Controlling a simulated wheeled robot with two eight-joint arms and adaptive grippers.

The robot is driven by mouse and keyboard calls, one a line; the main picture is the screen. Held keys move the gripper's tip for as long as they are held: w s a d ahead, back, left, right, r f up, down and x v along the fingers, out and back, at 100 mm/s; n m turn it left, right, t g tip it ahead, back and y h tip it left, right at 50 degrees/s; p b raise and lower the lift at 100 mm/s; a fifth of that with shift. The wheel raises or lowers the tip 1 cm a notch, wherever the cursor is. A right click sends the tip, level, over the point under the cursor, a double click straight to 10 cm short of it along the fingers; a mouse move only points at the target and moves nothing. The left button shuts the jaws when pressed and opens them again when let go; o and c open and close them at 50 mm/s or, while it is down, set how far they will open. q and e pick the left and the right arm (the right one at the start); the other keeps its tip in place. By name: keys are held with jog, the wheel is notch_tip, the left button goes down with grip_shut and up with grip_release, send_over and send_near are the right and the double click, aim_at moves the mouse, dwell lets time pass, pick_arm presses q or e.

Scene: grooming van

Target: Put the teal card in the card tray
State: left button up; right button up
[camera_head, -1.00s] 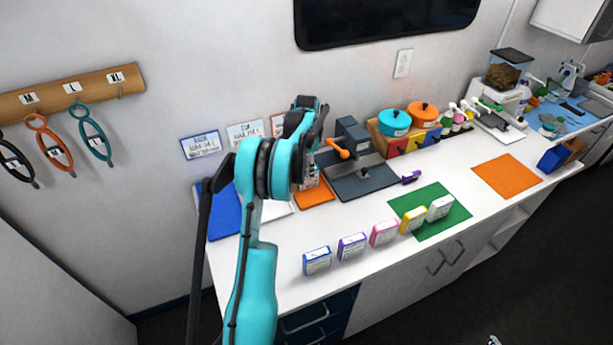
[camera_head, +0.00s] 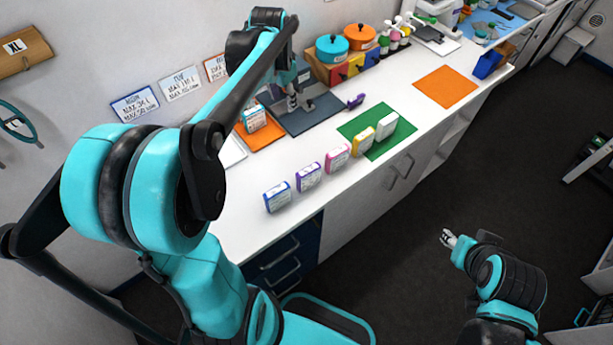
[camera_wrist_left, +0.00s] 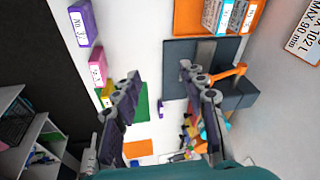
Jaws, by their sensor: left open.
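A teal-edged card (camera_head: 255,120) stands on the orange mat (camera_head: 268,134) at the back left of the counter, close beside an orange-edged one. In the left wrist view the teal-edged card (camera_wrist_left: 226,16) is at the top edge, partly cut off. My left gripper (camera_head: 293,102) is over the dark grey plate, right of the cards. In the left wrist view its fingers (camera_wrist_left: 160,76) are apart with nothing between them. My right gripper (camera_head: 447,238) is over the floor, away from the counter; its opening is too small to judge. I cannot tell which thing is the card tray.
A row of upright cards, blue (camera_head: 277,197), purple (camera_head: 308,177), pink (camera_head: 337,158), yellow (camera_head: 362,141) and white (camera_head: 387,125), lines the counter front. The last ones stand on a green mat (camera_head: 400,140). Teal and orange pots (camera_head: 331,48) stand behind. A farther orange mat (camera_head: 445,87) is bare.

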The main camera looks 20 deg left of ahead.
pick_arm(q)
jog(key=s+d+f+n+t+h, duration=0.1)
jog(key=s+d+f+n+t, duration=0.2)
jog(key=s+d, duration=1.3)
jog(key=shift+s+f+t, duration=0.5)
jog(key=shift+s+t, duration=0.2)
jog(key=shift+s, duration=0.55)
jog(key=shift+s, duration=0.1)
